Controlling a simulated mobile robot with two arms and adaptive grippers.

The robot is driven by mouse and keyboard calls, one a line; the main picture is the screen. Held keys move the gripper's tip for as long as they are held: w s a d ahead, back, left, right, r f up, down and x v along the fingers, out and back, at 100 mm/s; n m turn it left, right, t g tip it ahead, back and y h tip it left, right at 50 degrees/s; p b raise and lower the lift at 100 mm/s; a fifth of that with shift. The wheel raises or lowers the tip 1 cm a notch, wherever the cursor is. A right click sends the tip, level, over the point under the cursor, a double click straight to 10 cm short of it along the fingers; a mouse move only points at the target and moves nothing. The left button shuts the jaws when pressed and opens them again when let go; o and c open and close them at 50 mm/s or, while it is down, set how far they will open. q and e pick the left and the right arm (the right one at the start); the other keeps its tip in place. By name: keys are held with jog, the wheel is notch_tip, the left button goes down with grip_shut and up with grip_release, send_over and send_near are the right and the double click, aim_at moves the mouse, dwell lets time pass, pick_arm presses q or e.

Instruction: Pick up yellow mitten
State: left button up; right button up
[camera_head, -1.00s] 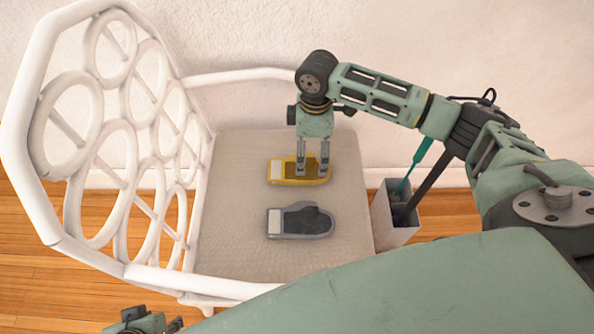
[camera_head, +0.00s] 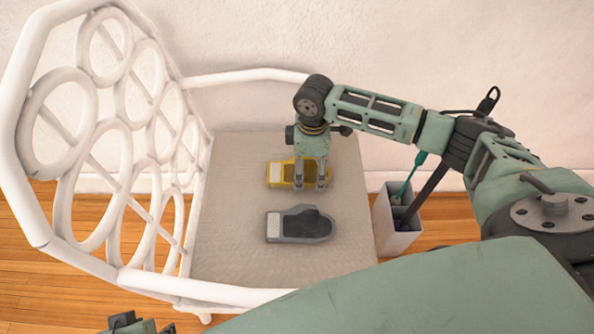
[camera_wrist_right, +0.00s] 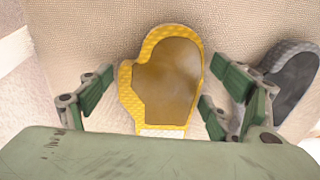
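The yellow mitten (camera_head: 283,174) lies flat on the beige seat cushion (camera_head: 235,220), near its back edge. My right gripper (camera_head: 311,186) points down over the right part of this mitten, with its fingers apart. In the right wrist view the yellow mitten (camera_wrist_right: 168,80) lies between the two open green fingers of my right gripper (camera_wrist_right: 155,95), with a gap visible on each side. Whether the fingertips touch the cushion cannot be told. My left gripper (camera_head: 150,325) shows only in part at the bottom left edge; its finger state is unclear.
A grey mitten (camera_head: 300,224) lies on the cushion just in front of the yellow one, and also shows in the right wrist view (camera_wrist_right: 300,85). White ring-pattern railing (camera_head: 110,150) stands at the left. A holder with tools (camera_head: 398,232) stands right of the seat.

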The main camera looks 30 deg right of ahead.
jog(key=c, duration=0.8)
jog(key=shift+o, duration=0.2)
